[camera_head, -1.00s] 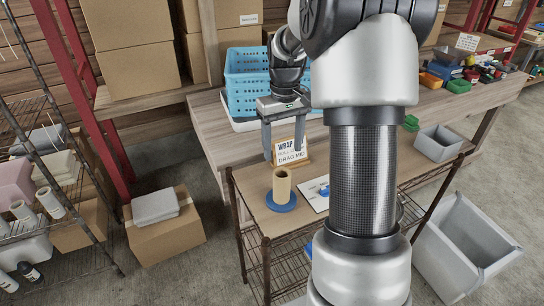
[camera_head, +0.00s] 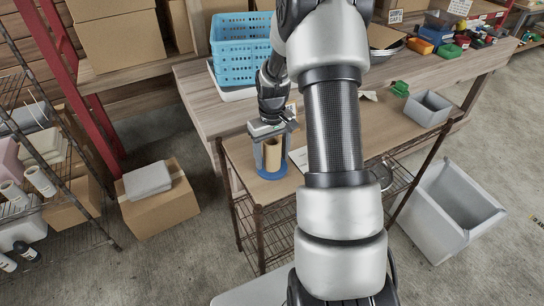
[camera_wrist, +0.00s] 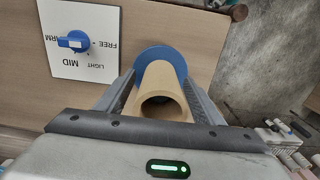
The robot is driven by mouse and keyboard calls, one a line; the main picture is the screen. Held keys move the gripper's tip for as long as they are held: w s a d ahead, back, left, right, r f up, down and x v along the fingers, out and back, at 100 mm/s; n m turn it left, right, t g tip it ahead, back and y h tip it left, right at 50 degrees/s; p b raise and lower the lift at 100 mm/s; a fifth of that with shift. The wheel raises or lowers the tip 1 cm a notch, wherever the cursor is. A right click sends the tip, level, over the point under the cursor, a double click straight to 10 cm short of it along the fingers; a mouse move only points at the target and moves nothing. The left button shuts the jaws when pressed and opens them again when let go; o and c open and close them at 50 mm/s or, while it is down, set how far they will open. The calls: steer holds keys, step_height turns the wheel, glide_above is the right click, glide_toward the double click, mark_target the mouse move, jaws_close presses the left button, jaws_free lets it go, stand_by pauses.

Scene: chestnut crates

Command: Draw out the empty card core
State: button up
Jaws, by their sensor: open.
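The tan card core (camera_head: 273,152) stands on a round blue base (camera_head: 268,177) near the left end of the wooden cart top. In the wrist view I look down into the hollow end of the core (camera_wrist: 162,88), with the blue base (camera_wrist: 163,53) behind it. My gripper (camera_head: 270,162) is lowered over the core, with one finger on each side of it. The fingers are open; whether either one touches the core I cannot tell.
A white card (camera_wrist: 78,45) with a blue dial marked LIGHT, MID and FREE lies beside the base. A blue crate (camera_head: 240,50) stands on the bench behind. A grey bin (camera_head: 455,210) stands on the floor at right, and a small grey box (camera_head: 428,108) sits farther along.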

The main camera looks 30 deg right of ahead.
steer(key=shift+f, duration=0.25)
jaws_close()
stand_by(0.3)
steer(key=shift+r+p, duration=0.35)
steer(key=shift+r, duration=0.3)
